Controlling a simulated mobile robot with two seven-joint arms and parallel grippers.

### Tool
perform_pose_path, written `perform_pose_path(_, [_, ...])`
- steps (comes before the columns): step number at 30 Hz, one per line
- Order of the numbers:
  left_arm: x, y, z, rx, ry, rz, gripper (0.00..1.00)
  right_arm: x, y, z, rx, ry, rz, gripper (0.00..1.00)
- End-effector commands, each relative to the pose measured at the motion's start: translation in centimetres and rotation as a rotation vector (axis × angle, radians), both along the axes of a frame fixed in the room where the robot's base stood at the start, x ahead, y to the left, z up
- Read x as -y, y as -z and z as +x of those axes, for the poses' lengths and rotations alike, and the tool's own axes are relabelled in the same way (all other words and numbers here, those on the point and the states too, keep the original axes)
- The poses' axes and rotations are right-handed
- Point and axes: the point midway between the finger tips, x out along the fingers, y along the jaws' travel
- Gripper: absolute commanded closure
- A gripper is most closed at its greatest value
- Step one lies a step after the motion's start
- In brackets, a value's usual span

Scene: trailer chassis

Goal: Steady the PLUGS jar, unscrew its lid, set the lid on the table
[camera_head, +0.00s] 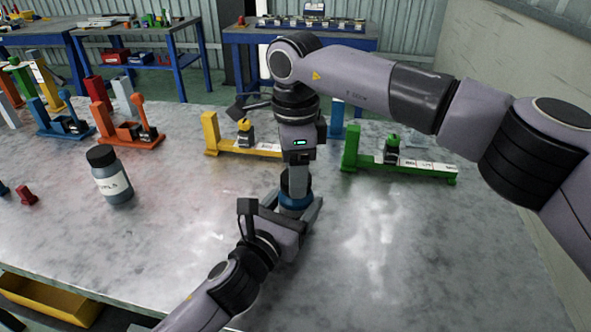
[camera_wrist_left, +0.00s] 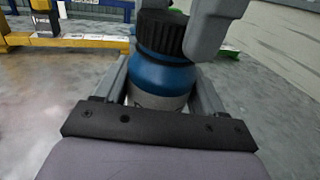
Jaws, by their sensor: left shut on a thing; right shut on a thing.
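The jar in my grippers has a blue body (camera_wrist_left: 162,72), a pale label mostly hidden in the left wrist view, and a ribbed black lid (camera_wrist_left: 162,34). In the head view only its blue part (camera_head: 295,197) shows, upright on the table. My left gripper (camera_head: 291,208) is shut around the jar's body, one finger on each side. My right gripper (camera_head: 298,178) reaches down from above and is shut on the lid; its grey finger (camera_wrist_left: 213,25) shows beside the lid. The lid sits on the jar's top. The jar's label cannot be read.
Another black-lidded, grey-blue jar (camera_head: 113,187) stands to the left. Yellow (camera_head: 225,144), green (camera_head: 350,150) and orange (camera_head: 128,135) fixtures stand behind. A small red piece (camera_head: 27,195) lies at far left. The table's (camera_head: 400,255) front right is clear. A yellow bin (camera_head: 45,300) is below the edge.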

Motion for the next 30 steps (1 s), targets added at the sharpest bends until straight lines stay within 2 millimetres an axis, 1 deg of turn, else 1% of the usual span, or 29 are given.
perform_pose_path(3, [-0.03,0.19,0.01,-0.004,-0.001,0.001,1.0,-0.07,-0.05,-0.1,-0.001,-0.191,0.001,0.81])
perform_pose_path(9, [-0.04,0.19,0.02,-0.005,-0.002,0.001,1.0,-0.06,-0.06,-0.1,-0.001,-0.508,0.001,0.81])
perform_pose_path(12, [-0.05,0.19,0.03,-0.005,-0.002,0.001,1.0,-0.05,-0.07,-0.1,-0.001,-0.63,0.001,0.81])
perform_pose_path(15, [-0.05,0.19,0.03,-0.005,-0.002,0.001,1.0,-0.04,-0.07,-0.11,-0.001,-0.707,0.001,0.81])
perform_pose_path(30, [-0.07,0.19,0.02,-0.004,-0.002,0.001,1.0,-0.04,-0.07,-0.11,-0.001,-0.711,0.001,0.81])
